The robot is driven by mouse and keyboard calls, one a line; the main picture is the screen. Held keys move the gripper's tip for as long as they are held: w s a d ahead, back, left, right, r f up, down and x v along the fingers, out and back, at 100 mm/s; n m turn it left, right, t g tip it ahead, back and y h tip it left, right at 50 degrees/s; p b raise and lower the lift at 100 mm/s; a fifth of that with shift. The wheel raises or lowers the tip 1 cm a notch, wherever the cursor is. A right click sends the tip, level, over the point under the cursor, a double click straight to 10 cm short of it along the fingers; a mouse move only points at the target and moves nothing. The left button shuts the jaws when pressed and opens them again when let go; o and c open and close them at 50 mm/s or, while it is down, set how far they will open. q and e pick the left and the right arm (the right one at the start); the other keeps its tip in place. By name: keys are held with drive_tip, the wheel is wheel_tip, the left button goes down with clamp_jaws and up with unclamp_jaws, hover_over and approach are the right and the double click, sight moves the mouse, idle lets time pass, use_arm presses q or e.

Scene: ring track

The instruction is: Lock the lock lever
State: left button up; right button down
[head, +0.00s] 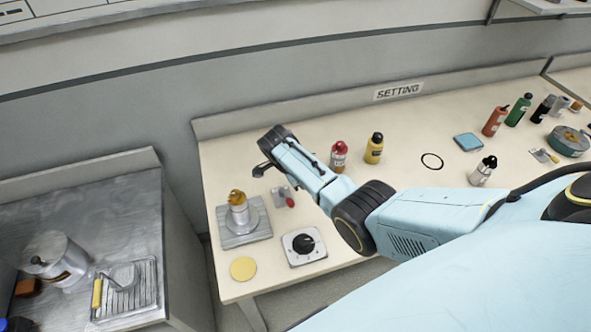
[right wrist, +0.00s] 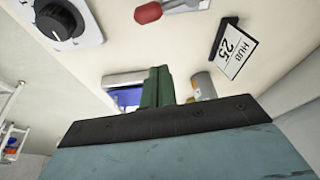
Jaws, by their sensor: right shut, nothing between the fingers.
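The lock lever has a red grip (head: 290,202) and a small grey metal plate, and it lies on the table in front of my right gripper. Its red end (right wrist: 149,13) shows at the top of the right wrist view, with a metal rod running off to the right. My right gripper (head: 259,171) is above the table, beyond the lever in the head view. It is shut and empty, apart from the lever. My left gripper is not in view.
A metal holder (head: 240,238) with a brass-topped cylinder stands left of the lever. A black dial (head: 303,244) on a white box sits in front. A yellow disc (head: 243,268) lies near the front edge. Red (head: 338,156) and yellow (head: 374,148) bottles stand behind my arm.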

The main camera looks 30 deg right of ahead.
drive_tip(key=v, duration=0.5)
drive_tip(key=shift+s, duration=0.1)
idle(0.4)
